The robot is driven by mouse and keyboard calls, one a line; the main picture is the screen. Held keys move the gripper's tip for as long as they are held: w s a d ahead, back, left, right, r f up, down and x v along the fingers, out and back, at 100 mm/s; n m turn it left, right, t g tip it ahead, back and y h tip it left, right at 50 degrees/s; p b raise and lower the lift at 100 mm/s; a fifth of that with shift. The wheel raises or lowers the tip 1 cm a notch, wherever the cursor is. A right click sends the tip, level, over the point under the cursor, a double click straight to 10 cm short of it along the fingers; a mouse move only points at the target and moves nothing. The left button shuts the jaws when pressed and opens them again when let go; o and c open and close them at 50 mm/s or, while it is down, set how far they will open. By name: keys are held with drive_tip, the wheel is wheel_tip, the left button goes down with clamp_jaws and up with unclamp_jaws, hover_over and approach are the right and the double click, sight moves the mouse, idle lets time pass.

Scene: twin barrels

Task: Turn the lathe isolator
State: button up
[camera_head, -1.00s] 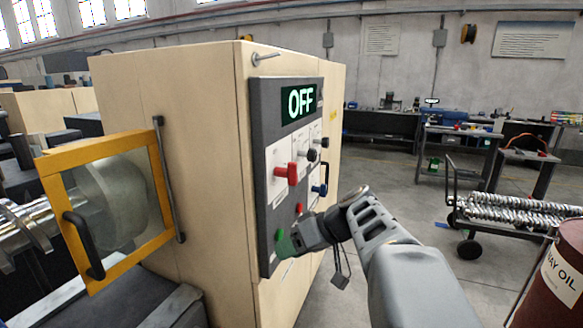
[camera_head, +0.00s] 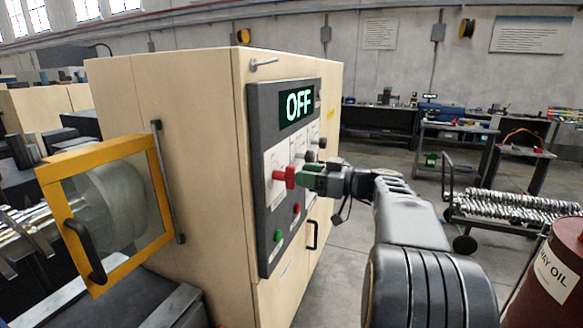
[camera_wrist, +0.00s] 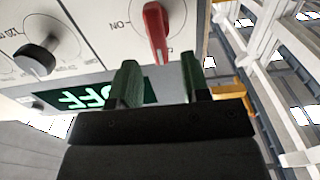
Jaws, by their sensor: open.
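The isolator's red handle (camera_head: 284,177) sticks out from its white plate on the grey control panel (camera_head: 262,225) of the lathe cabinet. In the wrist view the red handle (camera_wrist: 156,32) stands just beyond the fingertips, roughly between them, with an "ON" mark beside it. The lit display (camera_head: 298,105) reads OFF. My gripper (camera_head: 303,178) is level with the handle at its right side in the head view. In the wrist view my gripper (camera_wrist: 158,72) has its two green fingers apart with nothing between them. Whether a finger touches the handle cannot be told.
Black knobs (camera_head: 309,156) sit right of the handle, and one black knob (camera_wrist: 36,60) shows in the wrist view. Below are a green button (camera_head: 278,236) and a red button (camera_head: 296,208). A yellow-framed guard (camera_head: 108,278) is left; an oil barrel (camera_head: 560,285) is right.

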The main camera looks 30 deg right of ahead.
sight(291, 189)
drive_tip(key=shift+p+x, duration=0.5)
drive_tip(key=shift+x, duration=1.75)
drive_tip(key=c, duration=0.7)
